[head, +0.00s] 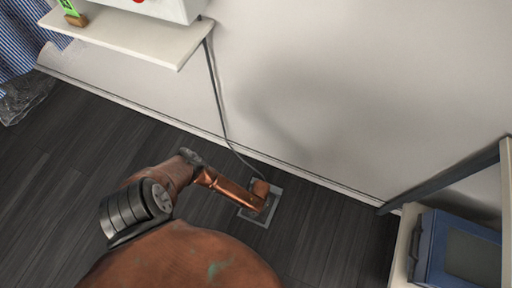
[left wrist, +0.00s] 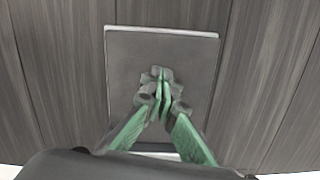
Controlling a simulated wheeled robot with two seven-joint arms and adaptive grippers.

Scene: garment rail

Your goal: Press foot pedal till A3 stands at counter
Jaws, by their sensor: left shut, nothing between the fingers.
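The foot pedal is a flat grey plate (head: 254,217) on the dark floor near the wall. It also shows in the left wrist view (left wrist: 135,50), where it fills the middle. My left gripper (left wrist: 161,82) has green fingers shut together with nothing between them, pointing at the middle of the plate. I cannot tell whether the tips touch it. In the head view my left wrist is over the plate and hides the fingers. My right gripper is not in view. No label reading A3 can be made out.
A dark cable (head: 226,130) runs from the white counter (head: 115,31) to the plate. Blue striped cloth (head: 20,42) hangs at the top left, with a clear wrapped bundle (head: 25,98) below. A blue box (head: 460,247) is at the lower right. Open floor lies left.

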